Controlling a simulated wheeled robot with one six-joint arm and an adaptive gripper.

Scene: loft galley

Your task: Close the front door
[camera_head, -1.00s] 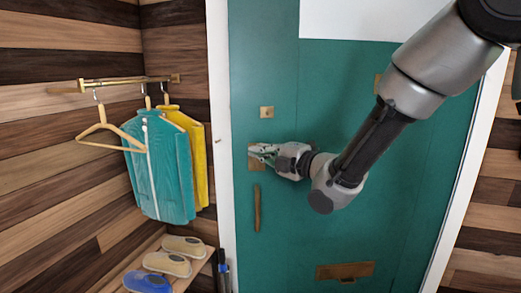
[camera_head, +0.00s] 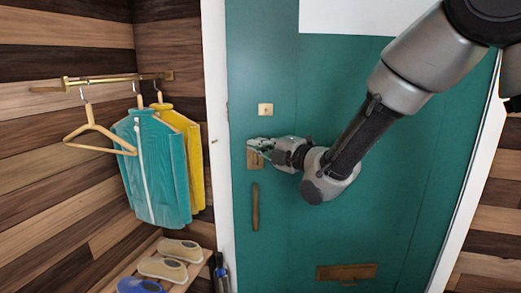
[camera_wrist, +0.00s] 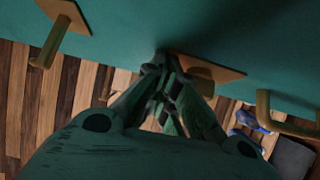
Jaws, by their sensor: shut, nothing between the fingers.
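The teal front door (camera_head: 400,190) fills the middle of the head view, its left edge close beside the white frame (camera_head: 217,150). I see no clear gap there, but cannot tell whether it is fully flush. My gripper (camera_head: 258,144) is shut and empty, at the brass plate (camera_head: 254,161) near the door's left edge. In the wrist view my gripper (camera_wrist: 168,78) has its fingertips together at the door face, beside a brass plate (camera_wrist: 225,70). Whether they touch is unclear.
A brass rail (camera_head: 100,81) with hangers, a teal jacket (camera_head: 155,170) and a yellow one (camera_head: 188,150) is on the left wall. Shoes (camera_head: 163,268) sit on a low rack below. A brass mail slot (camera_head: 346,272) is low on the door.

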